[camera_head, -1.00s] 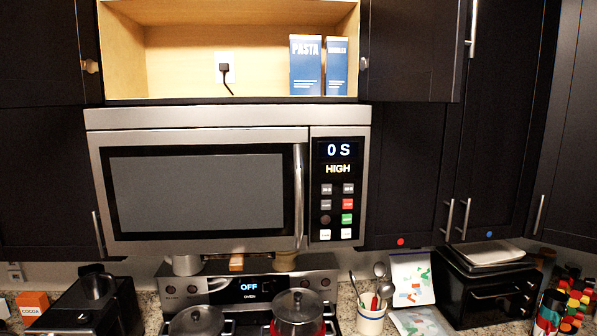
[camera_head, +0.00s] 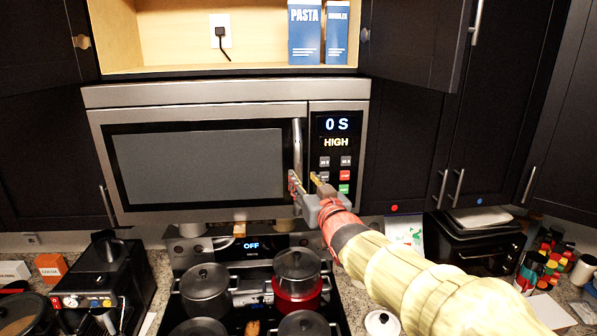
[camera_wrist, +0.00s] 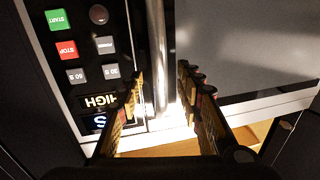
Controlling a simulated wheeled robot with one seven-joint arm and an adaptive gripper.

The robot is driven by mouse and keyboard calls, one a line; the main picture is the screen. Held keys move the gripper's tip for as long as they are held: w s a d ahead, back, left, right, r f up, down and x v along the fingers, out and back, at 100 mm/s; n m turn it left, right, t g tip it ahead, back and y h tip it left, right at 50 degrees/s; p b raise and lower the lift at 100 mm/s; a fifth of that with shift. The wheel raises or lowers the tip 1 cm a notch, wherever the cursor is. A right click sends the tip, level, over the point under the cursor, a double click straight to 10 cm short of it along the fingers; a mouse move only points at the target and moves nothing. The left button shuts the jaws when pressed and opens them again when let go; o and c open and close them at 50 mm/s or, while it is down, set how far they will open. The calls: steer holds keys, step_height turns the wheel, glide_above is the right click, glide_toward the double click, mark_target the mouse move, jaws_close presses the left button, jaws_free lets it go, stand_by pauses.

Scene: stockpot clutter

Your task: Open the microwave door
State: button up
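The microwave (camera_head: 215,94) hangs above the stove, and its dark-windowed door (camera_head: 200,165) is closed. The door's vertical silver handle (camera_head: 298,140) runs along the right edge of the door; it also shows in the wrist view (camera_wrist: 159,50). My gripper (camera_head: 304,182) is at the lower part of the handle, reaching in from the lower right. In the wrist view my gripper (camera_wrist: 161,82) is open, with one finger on each side of the handle. I cannot tell whether either finger touches it. The gripper hides some lower panel buttons in the head view.
The control panel (camera_head: 337,142) is right of the handle. An open cabinet above holds a pasta box (camera_head: 305,32), and its right door (camera_head: 415,40) stands open. Below are stove pots (camera_head: 298,265), a coffee machine (camera_head: 100,280) and a black toaster oven (camera_head: 475,245).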

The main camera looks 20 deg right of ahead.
mark_target(300, 174)
steer(key=w+p, duration=0.1)
steer(key=w, duration=0.4)
steer(key=shift+w+d, duration=0.15)
steer(key=shift+w, duration=0.2)
steer(key=shift+c, duration=1.2)
jaws_close()
